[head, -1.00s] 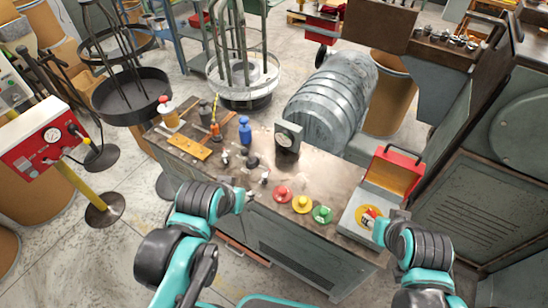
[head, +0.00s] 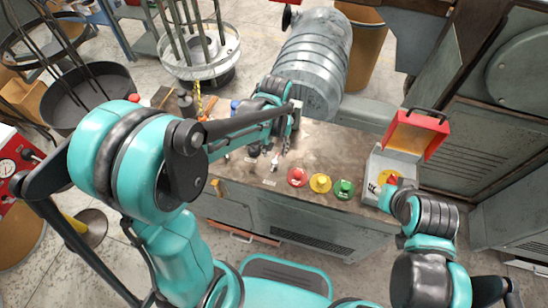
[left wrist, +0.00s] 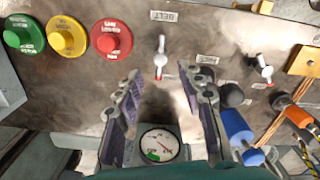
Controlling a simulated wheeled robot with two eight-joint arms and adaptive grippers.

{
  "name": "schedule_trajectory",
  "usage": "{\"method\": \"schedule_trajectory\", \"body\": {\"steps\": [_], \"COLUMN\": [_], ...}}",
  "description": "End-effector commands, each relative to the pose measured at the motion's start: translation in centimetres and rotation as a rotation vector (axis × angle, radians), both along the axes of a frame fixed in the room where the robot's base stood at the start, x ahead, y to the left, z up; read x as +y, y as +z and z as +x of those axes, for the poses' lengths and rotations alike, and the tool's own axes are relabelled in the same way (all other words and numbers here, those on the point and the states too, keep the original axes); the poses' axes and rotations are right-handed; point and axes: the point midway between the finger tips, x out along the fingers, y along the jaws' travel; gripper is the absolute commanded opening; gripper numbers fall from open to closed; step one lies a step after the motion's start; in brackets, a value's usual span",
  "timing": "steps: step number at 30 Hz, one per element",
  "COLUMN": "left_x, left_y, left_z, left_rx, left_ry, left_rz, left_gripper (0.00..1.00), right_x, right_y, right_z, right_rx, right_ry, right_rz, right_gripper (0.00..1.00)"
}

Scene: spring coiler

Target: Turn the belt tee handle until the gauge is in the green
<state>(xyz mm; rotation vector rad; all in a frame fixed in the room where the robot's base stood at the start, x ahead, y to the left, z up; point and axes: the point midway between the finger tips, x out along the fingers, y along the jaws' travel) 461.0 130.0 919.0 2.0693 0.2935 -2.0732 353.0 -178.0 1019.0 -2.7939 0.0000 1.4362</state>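The belt tee handle (left wrist: 160,60), pale with a red tip, stands by the BELT label in the left wrist view. In the head view the handle (head: 275,162) is just below my left gripper. My left gripper (left wrist: 163,95) is open and empty, its fingers pointing toward the handle, which lies beyond the fingertips, apart from them. The round gauge (left wrist: 158,144) shows between the finger bases, with a green sector at lower left; its needle is too small to read surely. My right gripper (head: 388,190) is by the grey box; its fingers cannot be made out.
A second tee handle (left wrist: 264,70) and a black knob (left wrist: 232,95) are beside the belt handle. Red (head: 297,177), yellow (head: 320,183) and green (head: 344,189) buttons line the bench. The grey box (head: 378,160) has an open red lid. A blue bottle (left wrist: 238,128) is near one finger.

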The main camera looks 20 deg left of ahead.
Motion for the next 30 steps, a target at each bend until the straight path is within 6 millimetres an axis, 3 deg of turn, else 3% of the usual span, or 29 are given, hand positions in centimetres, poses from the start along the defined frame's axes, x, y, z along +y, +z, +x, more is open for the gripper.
{"method": "schedule_trajectory", "body": {"steps": [3,9,22,26,27,30], "left_x": [0.0,0.0,0.0,0.0,0.0,0.0], "left_y": [-2.5,-5.4,-6.4,-6.4,-6.4,-6.4], "left_z": [0.0,0.0,0.0,0.0,0.0,0.0], "left_rx": [-0.001,-0.002,-0.002,-0.002,-0.002,-0.002], "left_ry": [0.000,-0.001,-0.001,-0.001,-0.001,-0.001], "left_rz": [0.000,0.000,0.000,0.000,0.000,0.000], "left_gripper": [0.39,0.39,0.39,0.04,0.00,0.00], "right_x": [0.0,0.0,0.0,0.0,0.0,0.0], "right_y": [-1.2,-2.4,-2.7,-2.7,-2.7,-2.7], "right_z": [0.0,0.0,0.0,0.0,0.0,0.0], "right_rx": [0.000,0.000,0.000,0.000,0.000,0.000], "right_ry": [0.000,0.000,0.000,0.000,0.000,0.000], "right_rz": [0.000,0.000,0.000,0.000,0.000,0.000], "right_gripper": [0.40,0.40,0.40,0.40,0.40,0.40]}}
